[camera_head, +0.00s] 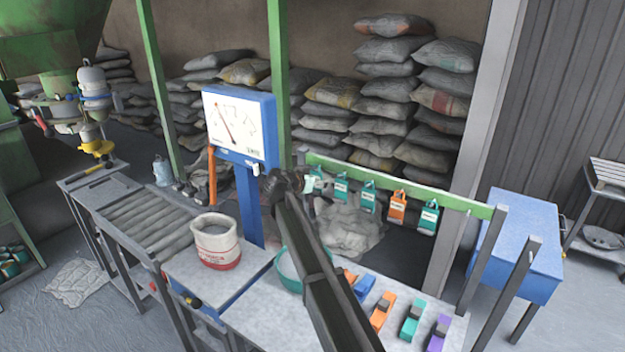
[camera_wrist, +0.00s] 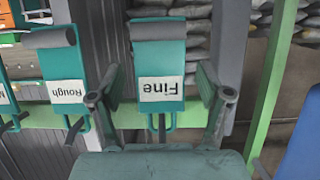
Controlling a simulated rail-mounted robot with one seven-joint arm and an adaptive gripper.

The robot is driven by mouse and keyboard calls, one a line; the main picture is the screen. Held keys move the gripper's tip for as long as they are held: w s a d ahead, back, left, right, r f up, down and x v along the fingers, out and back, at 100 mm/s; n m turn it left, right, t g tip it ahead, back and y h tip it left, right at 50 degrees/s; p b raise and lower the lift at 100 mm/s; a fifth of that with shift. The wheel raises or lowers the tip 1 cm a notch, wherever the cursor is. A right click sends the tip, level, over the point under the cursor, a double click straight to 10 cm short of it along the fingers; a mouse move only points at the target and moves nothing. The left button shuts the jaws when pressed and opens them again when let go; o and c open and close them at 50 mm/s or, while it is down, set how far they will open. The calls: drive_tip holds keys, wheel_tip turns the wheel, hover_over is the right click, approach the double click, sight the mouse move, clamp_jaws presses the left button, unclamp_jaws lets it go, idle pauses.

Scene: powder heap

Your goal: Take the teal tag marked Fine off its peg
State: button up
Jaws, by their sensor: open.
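The teal tag marked Fine (camera_wrist: 159,62) hangs in the middle of the wrist view, its white label upside down there. My gripper (camera_wrist: 159,88) is open, with one finger on each side of this tag and a gap to each. In the head view my gripper (camera_head: 290,183) is at the left end of the green rail, beside the leftmost teal tag (camera_head: 314,181). That label is too small to read there. The tag marked Rough (camera_wrist: 65,80) hangs to the left of Fine in the wrist view.
The green rail (camera_head: 460,204) also carries more teal tags and an orange tag (camera_head: 398,206). A blue panel board (camera_head: 240,125) stands left of my gripper. Below are a white-and-red bucket (camera_head: 216,243), a teal bowl (camera_head: 288,268) and several colored items on the table.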

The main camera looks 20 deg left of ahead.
drive_tip(key=c, duration=1.2)
drive_tip(key=shift+c, duration=0.2)
drive_tip(key=shift+r+b, duration=0.35)
drive_tip(key=shift+r, duration=0.25)
drive_tip(key=shift+s, duration=0.1)
drive_tip(key=s+b, duration=0.1)
drive_tip(key=s, duration=0.1)
drive_tip(key=s+a+b, duration=0.1)
drive_tip(key=s+b, duration=0.1)
drive_tip(key=s, duration=0.1)
drive_tip(key=shift+s+a+r, duration=0.1)
drive_tip(key=shift+s, duration=0.25)
drive_tip(key=shift+s, duration=0.1)
